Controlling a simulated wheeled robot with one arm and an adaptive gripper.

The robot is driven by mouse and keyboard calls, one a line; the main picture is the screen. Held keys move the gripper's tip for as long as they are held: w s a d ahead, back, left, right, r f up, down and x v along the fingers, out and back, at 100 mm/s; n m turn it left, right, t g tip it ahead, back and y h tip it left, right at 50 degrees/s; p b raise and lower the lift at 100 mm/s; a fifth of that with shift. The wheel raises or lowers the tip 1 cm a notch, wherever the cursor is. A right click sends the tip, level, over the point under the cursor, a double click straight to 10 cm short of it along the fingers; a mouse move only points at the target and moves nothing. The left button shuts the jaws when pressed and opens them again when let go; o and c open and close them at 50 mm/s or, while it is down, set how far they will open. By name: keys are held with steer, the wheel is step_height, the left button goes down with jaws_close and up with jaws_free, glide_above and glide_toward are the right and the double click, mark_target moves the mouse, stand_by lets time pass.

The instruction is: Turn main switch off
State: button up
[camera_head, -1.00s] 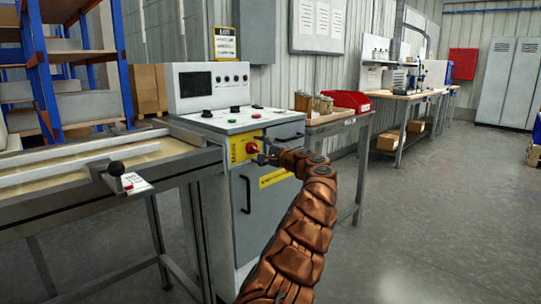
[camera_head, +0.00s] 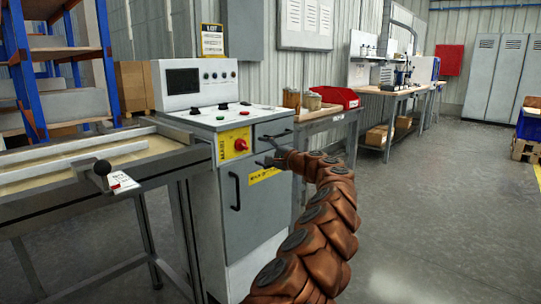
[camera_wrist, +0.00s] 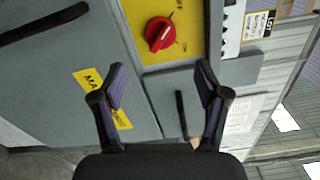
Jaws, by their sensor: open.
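The main switch is a red rotary knob (camera_head: 240,144) on a yellow plate (camera_head: 229,153) on the front of a grey control cabinet (camera_head: 256,212). In the wrist view the red knob (camera_wrist: 159,34) shows at the top centre, beyond the fingertips, with its yellow plate (camera_wrist: 181,40) around it. My gripper (camera_head: 266,160) is in front of the cabinet, to the right of and slightly below the knob, and does not touch it. In the wrist view my gripper (camera_wrist: 160,75) has its two fingers spread wide with nothing between them.
A console with a screen (camera_head: 183,81) and buttons tops the cabinet. A handle (camera_head: 235,192) sticks out from its door. A conveyor bench (camera_head: 70,172) stands at left. A side table (camera_head: 318,122) with jars and a red bin (camera_head: 337,96) stands at right.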

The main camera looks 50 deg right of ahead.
steer(key=shift+s+a, duration=0.1)
steer(key=shift+s, duration=1.8)
